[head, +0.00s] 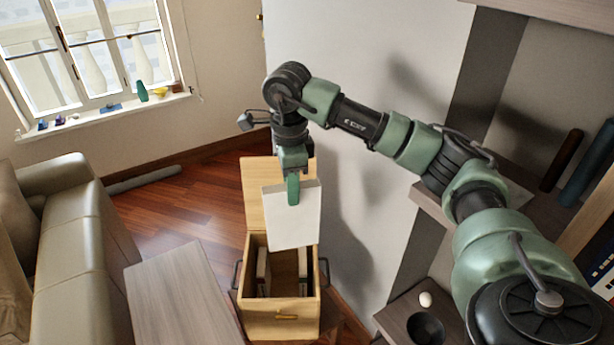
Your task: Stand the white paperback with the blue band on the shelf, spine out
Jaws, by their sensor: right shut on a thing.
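My right gripper (293,190) is shut on the top edge of a white book (290,226). The book hangs upright with its broad white face toward me, above an open wooden chest (284,325). No blue band shows on the face in view, and its spine cannot be made out. The shelf unit is at the right, with a shelf board (428,207) that is partly hidden by my right arm. My left gripper is not in view.
More books stand inside the chest. A lower shelf holds a dark bowl (426,329) and a white egg-like object (425,299). A low table (180,290) and a sofa (75,235) are at the left.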

